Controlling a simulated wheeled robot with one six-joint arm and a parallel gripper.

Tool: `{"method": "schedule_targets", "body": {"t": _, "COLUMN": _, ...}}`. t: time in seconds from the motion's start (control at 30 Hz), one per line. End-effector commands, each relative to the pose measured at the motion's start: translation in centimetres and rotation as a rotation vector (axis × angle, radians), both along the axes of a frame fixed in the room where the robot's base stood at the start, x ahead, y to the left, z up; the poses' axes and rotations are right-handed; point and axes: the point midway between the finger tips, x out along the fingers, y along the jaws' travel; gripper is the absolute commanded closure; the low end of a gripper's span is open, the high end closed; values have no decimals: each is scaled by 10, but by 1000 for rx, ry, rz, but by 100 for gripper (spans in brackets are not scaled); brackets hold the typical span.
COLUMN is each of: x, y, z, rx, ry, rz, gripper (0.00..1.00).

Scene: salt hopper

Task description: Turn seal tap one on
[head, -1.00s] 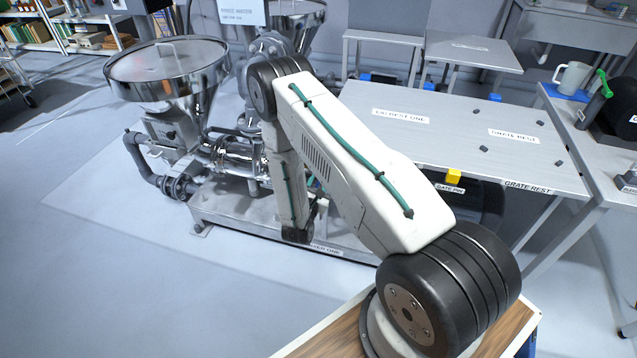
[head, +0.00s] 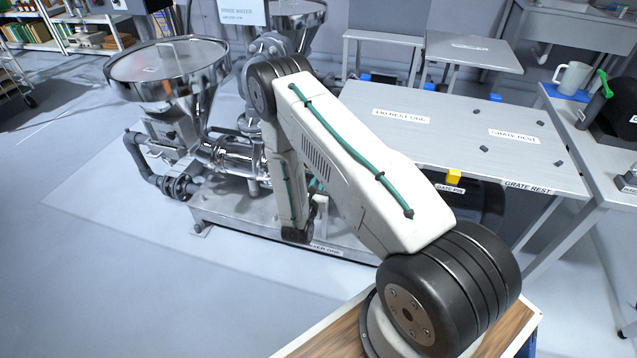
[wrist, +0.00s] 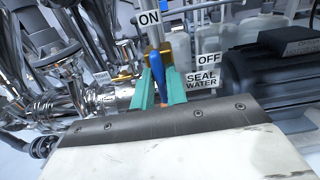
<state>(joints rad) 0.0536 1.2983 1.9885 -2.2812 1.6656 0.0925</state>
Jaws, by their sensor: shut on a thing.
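The seal tap shows in the wrist view as a brass body with a blue lever (wrist: 157,72) on a vertical pipe. My gripper (wrist: 157,84) has teal fingers, one on each side of the blue lever, and is shut on it. An ON label (wrist: 149,18) is above the tap, an OFF label (wrist: 209,59) is to its right, and a SEAL WATER label (wrist: 202,81) is below OFF. The lever runs nearly in line with the pipe in this view. In the head view my arm hides the tap and gripper.
A steel hopper (head: 168,66) stands at the left in the head view, on a machine base (head: 235,210). A bench (head: 450,125) with rest labels is at the right. A dark motor (wrist: 265,82) is right of the tap in the wrist view. Floor at front left is clear.

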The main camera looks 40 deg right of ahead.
Motion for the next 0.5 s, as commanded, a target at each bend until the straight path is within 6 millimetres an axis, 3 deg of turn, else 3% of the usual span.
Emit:
{"method": "schedule_targets", "body": {"t": 0.1, "x": 0, "y": 0, "z": 0, "rx": 0, "ry": -1, "rz": 1, "gripper": 100}}
{"method": "schedule_targets", "body": {"t": 0.13, "x": 0, "y": 0, "z": 0, "rx": 0, "ry": -1, "rz": 2, "gripper": 83}}
{"method": "schedule_targets", "body": {"t": 0.2, "x": 0, "y": 0, "z": 0, "rx": 0, "ry": -2, "rz": 2, "gripper": 67}}
{"method": "schedule_targets", "body": {"t": 0.5, "x": -1, "y": 2, "z": 0, "rx": 1, "ry": -2, "rz": 1, "gripper": 67}}
